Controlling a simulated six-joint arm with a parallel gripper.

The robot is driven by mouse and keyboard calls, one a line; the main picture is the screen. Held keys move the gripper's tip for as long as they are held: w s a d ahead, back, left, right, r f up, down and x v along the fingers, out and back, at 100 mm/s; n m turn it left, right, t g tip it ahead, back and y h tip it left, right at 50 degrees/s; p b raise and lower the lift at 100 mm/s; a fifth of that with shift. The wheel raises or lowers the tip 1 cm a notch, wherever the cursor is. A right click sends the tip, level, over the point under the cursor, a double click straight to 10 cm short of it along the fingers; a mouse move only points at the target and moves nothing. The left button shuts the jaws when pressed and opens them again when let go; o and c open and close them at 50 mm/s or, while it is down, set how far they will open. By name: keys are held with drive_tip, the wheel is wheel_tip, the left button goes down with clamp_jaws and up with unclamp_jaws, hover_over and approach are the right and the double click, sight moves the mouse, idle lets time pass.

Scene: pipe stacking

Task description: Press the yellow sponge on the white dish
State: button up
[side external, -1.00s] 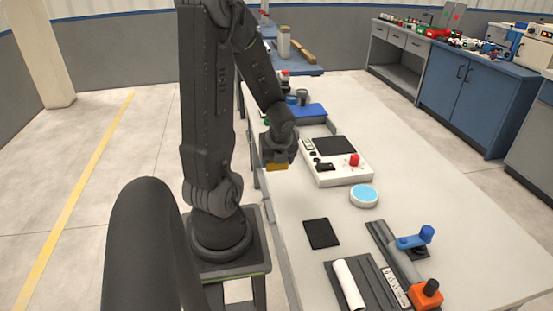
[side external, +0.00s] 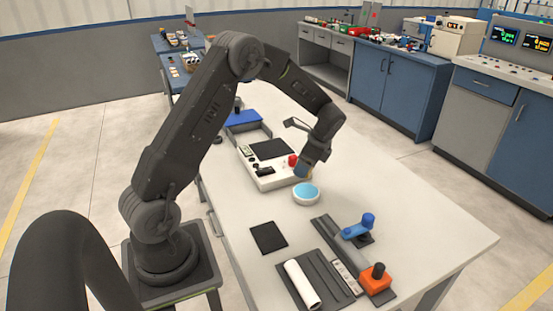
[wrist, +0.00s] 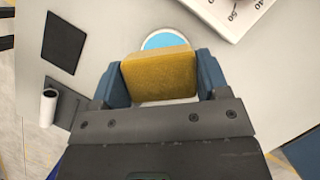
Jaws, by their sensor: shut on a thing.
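My gripper (wrist: 164,80) is shut on the yellow sponge (wrist: 159,74), with a blue finger on each side of it in the wrist view. The white dish (side external: 306,197) is round with a light blue top and sits on the table. In the side view my gripper (side external: 306,170) is just behind and above the dish, and the sponge is mostly hidden by it. In the wrist view the dish (wrist: 164,40) shows beyond the sponge, which covers part of it. I cannot tell whether the sponge touches the dish.
A white device with a red knob (side external: 272,177) stands close behind the dish. A black square pad (side external: 268,237) lies front left. A white roll (side external: 301,284) and a rail with blue and orange parts (side external: 346,252) are in front. The table's right side is clear.

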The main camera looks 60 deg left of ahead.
sight(302, 190)
drive_tip(key=shift+w+d+f, duration=0.3)
drive_tip(key=shift+w+d, duration=0.15)
drive_tip(key=shift+f, duration=2.8)
drive_tip(key=shift+f, duration=0.5)
drive_tip(key=shift+r, duration=3.5)
